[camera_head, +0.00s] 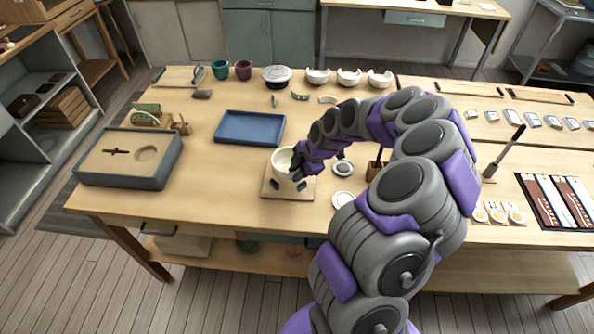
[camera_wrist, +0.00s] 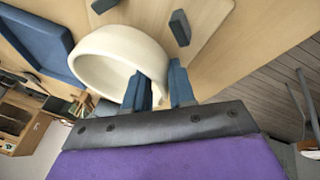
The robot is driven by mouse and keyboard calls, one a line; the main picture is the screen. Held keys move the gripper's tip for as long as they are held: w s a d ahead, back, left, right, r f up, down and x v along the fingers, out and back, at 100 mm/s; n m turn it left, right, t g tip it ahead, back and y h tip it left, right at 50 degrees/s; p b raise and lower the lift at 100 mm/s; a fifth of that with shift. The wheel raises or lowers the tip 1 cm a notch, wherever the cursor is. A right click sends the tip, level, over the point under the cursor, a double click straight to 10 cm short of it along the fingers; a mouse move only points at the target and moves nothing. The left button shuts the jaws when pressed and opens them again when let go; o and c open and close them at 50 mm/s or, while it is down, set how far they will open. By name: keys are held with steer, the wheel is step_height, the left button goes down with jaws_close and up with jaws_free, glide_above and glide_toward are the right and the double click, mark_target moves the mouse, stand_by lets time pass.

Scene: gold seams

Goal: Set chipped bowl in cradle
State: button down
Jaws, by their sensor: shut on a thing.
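A cream bowl (camera_head: 284,163) is at the wooden cradle board (camera_head: 272,192) near the table's front edge. Dark blue-grey pads (camera_wrist: 179,27) of the cradle show beside the bowl in the wrist view. My gripper (camera_head: 298,158) is shut on the right side of the bowl's wall. In the wrist view my gripper (camera_wrist: 160,88) has one finger against the near rim of the bowl (camera_wrist: 115,58). The bowl looks tilted there. I cannot tell whether its base touches the cradle. My fingers hide part of the rim, and no chip is clear.
A blue tray (camera_head: 249,127) lies behind the cradle to the left. A grey box (camera_head: 128,160) stands at the left table end. Several white bowls (camera_head: 348,78) and cups line the back. Small round dishes (camera_head: 343,168) lie right of the cradle. The table left of the cradle is clear.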

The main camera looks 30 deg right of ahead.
steer(key=shift+f, duration=1)
stand_by(0.4)
stand_by(0.5)
steer(key=c, duration=1.1)
jaws_free()
steer(key=shift+o, duration=1.2)
steer(key=shift+s+a+f, duration=0.1)
steer(key=shift+c, duration=1.1)
steer(key=shift+o, duration=0.2)
